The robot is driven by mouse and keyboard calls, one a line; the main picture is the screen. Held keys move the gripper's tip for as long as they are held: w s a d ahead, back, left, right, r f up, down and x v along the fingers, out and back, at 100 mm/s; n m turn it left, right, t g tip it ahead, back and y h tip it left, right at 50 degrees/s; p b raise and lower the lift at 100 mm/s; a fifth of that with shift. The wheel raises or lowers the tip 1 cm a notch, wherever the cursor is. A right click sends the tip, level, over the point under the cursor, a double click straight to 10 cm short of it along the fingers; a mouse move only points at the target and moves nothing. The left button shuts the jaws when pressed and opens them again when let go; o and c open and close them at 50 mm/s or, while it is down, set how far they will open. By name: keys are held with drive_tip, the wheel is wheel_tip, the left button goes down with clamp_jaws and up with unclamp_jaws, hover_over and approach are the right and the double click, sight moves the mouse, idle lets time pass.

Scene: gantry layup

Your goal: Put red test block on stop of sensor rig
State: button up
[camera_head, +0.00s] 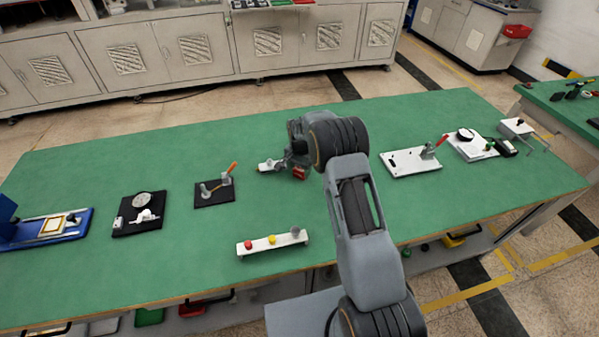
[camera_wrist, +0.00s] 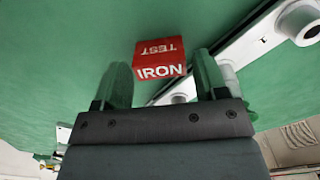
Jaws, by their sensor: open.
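The red test block (camera_wrist: 160,58) shows between my fingertips in the wrist view, with the words TEST and IRON on it. It also shows as a small red patch (camera_head: 299,174) in the head view. My gripper (camera_wrist: 162,68) is open, with a narrow gap between each green-tinted finger and the block. In the head view my gripper (camera_head: 295,166) is over the middle of the table. A white rail with round fittings, probably the sensor rig (camera_wrist: 258,35), runs diagonally beside the block. Its end (camera_head: 265,167) shows left of my gripper. My gripper hides the rest, and whether block and rail touch is unclear.
On the green table (camera_head: 150,270), a white bar (camera_head: 262,246) with red, yellow and grey knobs lies in front. Black fixtures (camera_head: 138,222) (camera_head: 214,196) stand left, white plates (camera_head: 405,168) (camera_head: 470,150) right. The front left is clear.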

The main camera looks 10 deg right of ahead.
drive_tip(key=shift+f, duration=0.3)
drive_tip(key=shift+r, duration=0.1)
drive_tip(key=c, duration=1)
